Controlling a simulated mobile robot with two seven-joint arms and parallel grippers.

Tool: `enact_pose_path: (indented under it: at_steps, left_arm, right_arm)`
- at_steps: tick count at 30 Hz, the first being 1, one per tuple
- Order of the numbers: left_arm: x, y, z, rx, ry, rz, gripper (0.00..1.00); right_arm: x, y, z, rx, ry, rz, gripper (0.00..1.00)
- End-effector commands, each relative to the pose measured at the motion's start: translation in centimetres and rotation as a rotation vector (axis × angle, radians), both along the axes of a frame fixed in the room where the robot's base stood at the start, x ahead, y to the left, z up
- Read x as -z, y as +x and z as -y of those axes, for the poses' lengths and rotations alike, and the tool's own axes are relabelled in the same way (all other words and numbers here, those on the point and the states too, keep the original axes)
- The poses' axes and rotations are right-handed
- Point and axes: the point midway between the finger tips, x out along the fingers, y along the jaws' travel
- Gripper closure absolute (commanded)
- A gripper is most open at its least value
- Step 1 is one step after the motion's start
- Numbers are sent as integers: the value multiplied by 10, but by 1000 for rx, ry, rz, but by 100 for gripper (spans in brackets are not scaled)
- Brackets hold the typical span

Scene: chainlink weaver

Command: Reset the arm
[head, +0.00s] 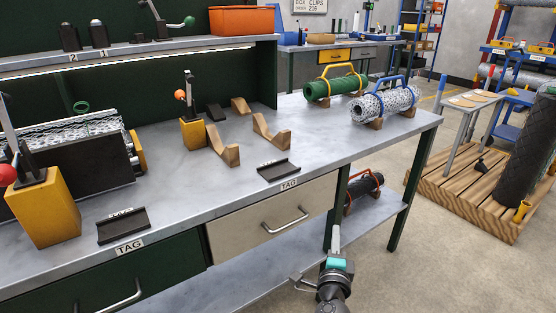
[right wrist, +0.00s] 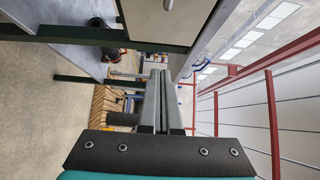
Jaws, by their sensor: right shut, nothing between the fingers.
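My right gripper (head: 336,232) is in front of the workbench in the head view, pointing up and away, just right of the beige drawer (head: 272,218). Its fingers are closed together with nothing between them. In the right wrist view the two grey fingers (right wrist: 161,72) lie side by side, and that picture is turned on its side. The fingers appear clear of the bench, though the exact gap is hard to judge. My left gripper is not in the head view.
The workbench top (head: 345,160) carries wooden cradles (head: 272,138), a green mesh roll (head: 335,88), a silver mesh roll (head: 385,102) and yellow lever blocks (head: 193,133). A dark roll (head: 364,188) lies on the lower shelf. Open floor (head: 400,270) lies right of the gripper, before a wooden pallet (head: 470,195).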

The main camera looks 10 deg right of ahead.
Motion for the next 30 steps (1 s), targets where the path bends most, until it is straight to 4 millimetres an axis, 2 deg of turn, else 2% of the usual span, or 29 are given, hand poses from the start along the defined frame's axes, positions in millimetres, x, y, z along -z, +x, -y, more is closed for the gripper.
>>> enact_pose_path:
  at_steps: [2, 5, 8, 11, 14, 17, 21, 24, 27, 30]
  left_arm:
    - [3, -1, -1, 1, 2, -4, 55]
    - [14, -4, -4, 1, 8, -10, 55]
    - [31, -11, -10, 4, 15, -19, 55]
    - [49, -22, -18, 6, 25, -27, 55]
    - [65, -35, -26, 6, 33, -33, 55]
    - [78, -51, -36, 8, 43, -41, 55]
    - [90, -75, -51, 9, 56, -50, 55]
    - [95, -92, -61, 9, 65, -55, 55]
    - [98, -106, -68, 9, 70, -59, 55]
    - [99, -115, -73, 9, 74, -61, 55]
  right_arm:
    - [9, -3, -4, -23, -35, -36, 100]
    - [32, -12, -15, -93, -142, -134, 100]
    - [72, -33, -33, -212, -305, -287, 100]
    - [120, -66, -48, -360, -485, -461, 100]
    - [168, -111, -58, -522, -654, -633, 100]
    - [213, -168, -62, -699, -816, -804, 100]
    - [262, -262, -54, -964, -1024, -1029, 100]
    - [284, -326, -42, -1142, -1143, -1159, 100]
    - [295, -377, -29, -1285, -1230, -1256, 100]
    - [300, -410, -19, -1383, -1284, -1314, 100]
